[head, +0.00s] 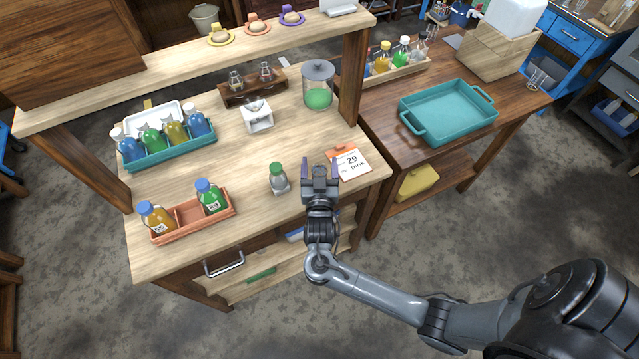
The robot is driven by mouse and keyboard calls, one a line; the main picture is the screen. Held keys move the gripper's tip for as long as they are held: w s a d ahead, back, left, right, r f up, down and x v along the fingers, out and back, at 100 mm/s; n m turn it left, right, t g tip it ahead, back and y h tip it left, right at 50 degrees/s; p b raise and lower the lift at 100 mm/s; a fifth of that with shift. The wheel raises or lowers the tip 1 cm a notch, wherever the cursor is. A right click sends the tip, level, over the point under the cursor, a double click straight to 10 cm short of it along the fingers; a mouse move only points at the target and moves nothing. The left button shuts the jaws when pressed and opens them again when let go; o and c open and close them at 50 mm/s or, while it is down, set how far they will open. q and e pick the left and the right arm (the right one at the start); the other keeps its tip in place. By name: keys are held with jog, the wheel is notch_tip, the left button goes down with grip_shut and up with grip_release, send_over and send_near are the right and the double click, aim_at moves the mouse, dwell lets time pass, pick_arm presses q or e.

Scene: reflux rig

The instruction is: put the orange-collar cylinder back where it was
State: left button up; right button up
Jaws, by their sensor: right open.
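My right gripper (320,170) is over the front right of the wooden workbench (240,160), open, with nothing visible between its fingers. I cannot make out a cylinder with an orange collar for certain. On the upper shelf an orange round piece (257,25) with a pale middle sits between a yellow one (221,35) and a purple one (292,16); their shape is too small to tell. A small green-capped bottle (279,179) stands just left of the right gripper. My left gripper is not in view.
A card (352,163) reading "29 pink" lies right of the gripper. An orange crate (193,219) and a teal crate (170,154) hold bottles at left. A lidded jar (318,86) stands behind. A teal tray (448,111) is on the right table. The bench's middle is mostly clear.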

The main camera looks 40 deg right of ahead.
jog(key=c, duration=1.3)
grip_shut()
jog(key=shift+r, duration=0.15)
